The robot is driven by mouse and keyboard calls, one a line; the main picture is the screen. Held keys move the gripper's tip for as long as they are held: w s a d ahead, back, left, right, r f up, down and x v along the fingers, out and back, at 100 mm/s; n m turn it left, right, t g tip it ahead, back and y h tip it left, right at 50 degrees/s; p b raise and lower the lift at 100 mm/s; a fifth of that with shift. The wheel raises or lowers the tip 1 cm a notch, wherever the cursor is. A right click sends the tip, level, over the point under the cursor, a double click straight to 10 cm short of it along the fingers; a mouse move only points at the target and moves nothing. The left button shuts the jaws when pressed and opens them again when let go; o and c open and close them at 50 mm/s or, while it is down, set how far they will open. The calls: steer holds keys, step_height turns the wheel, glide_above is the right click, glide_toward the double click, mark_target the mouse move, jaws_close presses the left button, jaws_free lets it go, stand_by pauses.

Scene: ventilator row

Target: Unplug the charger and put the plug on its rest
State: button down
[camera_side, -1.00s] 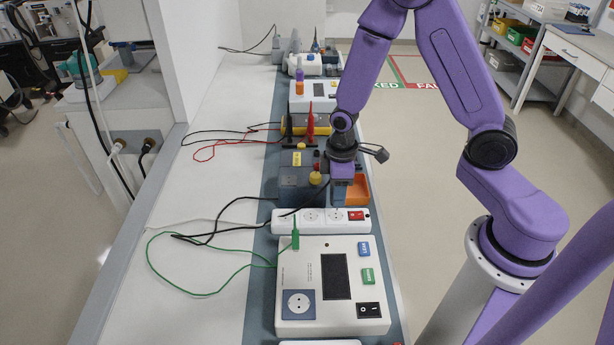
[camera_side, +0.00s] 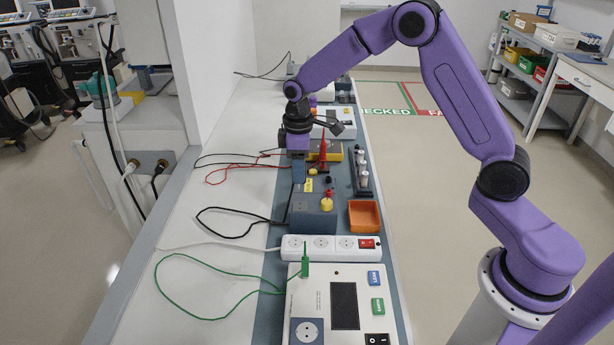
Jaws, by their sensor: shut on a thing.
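My gripper (camera_side: 298,178) points down above the left side of the bench strip, near the grey-blue block (camera_side: 314,220). It is shut on the charger plug, which is mostly hidden between the fingers. The black cord (camera_side: 236,208) runs from the gripper down behind the block's left edge and loops over the white bench. The white power strip (camera_side: 330,248) lies in front of the block, with its round sockets empty and a red switch at its right end. I cannot tell which part is the plug's rest.
An orange tray (camera_side: 364,216) stands right of the block. A white device (camera_side: 344,306) with a green plug (camera_side: 305,260) is in front.

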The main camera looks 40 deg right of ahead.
glide_above(300, 206)
steer(key=shift+f, duration=3.1)
steer(key=shift+f, duration=1.2)
steer(key=c, duration=0.5)
jaws_free()
steer(key=shift+a, duration=0.1)
